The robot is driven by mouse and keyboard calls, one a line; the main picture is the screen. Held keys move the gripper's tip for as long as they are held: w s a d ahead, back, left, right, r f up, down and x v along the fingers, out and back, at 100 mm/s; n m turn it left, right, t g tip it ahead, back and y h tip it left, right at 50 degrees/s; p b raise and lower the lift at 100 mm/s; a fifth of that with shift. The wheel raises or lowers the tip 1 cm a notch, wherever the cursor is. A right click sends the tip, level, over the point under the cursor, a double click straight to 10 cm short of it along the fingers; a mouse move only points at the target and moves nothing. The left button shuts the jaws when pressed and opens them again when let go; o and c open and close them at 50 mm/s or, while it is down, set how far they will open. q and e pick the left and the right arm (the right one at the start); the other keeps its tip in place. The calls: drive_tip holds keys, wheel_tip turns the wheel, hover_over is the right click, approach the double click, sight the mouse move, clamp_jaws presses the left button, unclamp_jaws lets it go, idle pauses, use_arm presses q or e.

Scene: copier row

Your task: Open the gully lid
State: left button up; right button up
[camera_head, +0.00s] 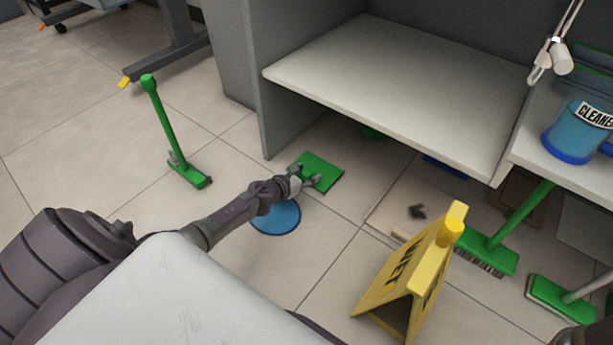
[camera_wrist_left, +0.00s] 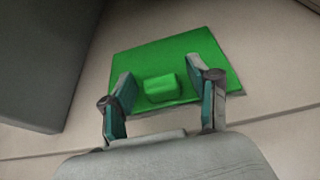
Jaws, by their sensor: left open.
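The gully lid appears to be the flat green square plate (camera_head: 326,170) on the floor, just in front of the desk opening. In the left wrist view the lid (camera_wrist_left: 205,48) shows a raised green block (camera_wrist_left: 161,88) as its handle. My left gripper (camera_head: 311,179) is over the lid's near part. Its fingers (camera_wrist_left: 167,84) are open, one on each side of the block, with visible gaps between. Whether they touch the plate I cannot tell. The plate looks flat on the floor. My right gripper is not in view.
A blue disc (camera_head: 276,219) lies on the floor under my left forearm. A yellow wet-floor sign (camera_head: 408,275) stands to the right. A grey desk panel (camera_wrist_left: 45,60) is close on the gripper's left. The desk top (camera_head: 400,80) overhangs behind.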

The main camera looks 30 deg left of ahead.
use_arm(q)
drive_tip(key=shift+c, duration=0.3)
clamp_jaws()
